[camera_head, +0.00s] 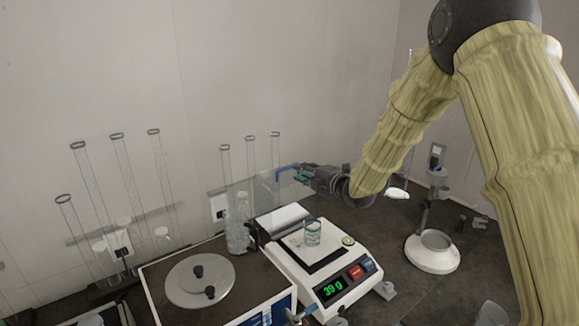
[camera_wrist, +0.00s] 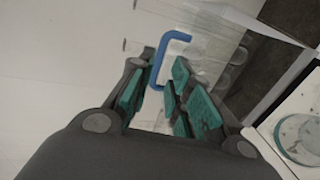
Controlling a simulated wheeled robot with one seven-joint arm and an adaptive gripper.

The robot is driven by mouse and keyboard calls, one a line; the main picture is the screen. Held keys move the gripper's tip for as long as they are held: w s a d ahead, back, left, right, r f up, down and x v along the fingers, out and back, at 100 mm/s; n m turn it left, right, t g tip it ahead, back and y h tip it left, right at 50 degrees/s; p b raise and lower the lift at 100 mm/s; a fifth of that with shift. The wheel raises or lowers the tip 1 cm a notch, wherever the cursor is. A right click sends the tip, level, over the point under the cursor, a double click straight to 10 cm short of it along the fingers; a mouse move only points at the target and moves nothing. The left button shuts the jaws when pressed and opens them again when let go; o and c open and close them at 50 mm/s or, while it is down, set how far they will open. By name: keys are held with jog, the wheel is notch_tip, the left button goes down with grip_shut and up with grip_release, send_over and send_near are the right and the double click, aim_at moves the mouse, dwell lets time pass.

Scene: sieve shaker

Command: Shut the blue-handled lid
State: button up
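The blue handle (camera_head: 286,170) is a bent bar at the back of the balance, in front of the wall. It also shows in the wrist view (camera_wrist: 163,58). The clear lid (camera_wrist: 213,52) it seems to belong to is see-through, and its outline is hard to make out; it appears raised. My gripper (camera_head: 298,175) is at the handle, above the back of the balance. In the wrist view my gripper (camera_wrist: 164,68) has its teal-padded fingers apart, with the handle in line with the gap between them. Contact cannot be told.
The white balance (camera_head: 310,282) reads 39 g and bears a glass beaker (camera_head: 312,234). A box with a round plate (camera_head: 199,281) stands to its left. Glass tubes (camera_head: 226,165) stand behind, near the wall. A white round-based stand (camera_head: 432,255) is at the right.

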aim_at(290, 167)
jog(key=shift+p+x, duration=1.35)
jog(key=shift+x, duration=2.5)
jog(key=shift+s, duration=0.1)
grip_shut()
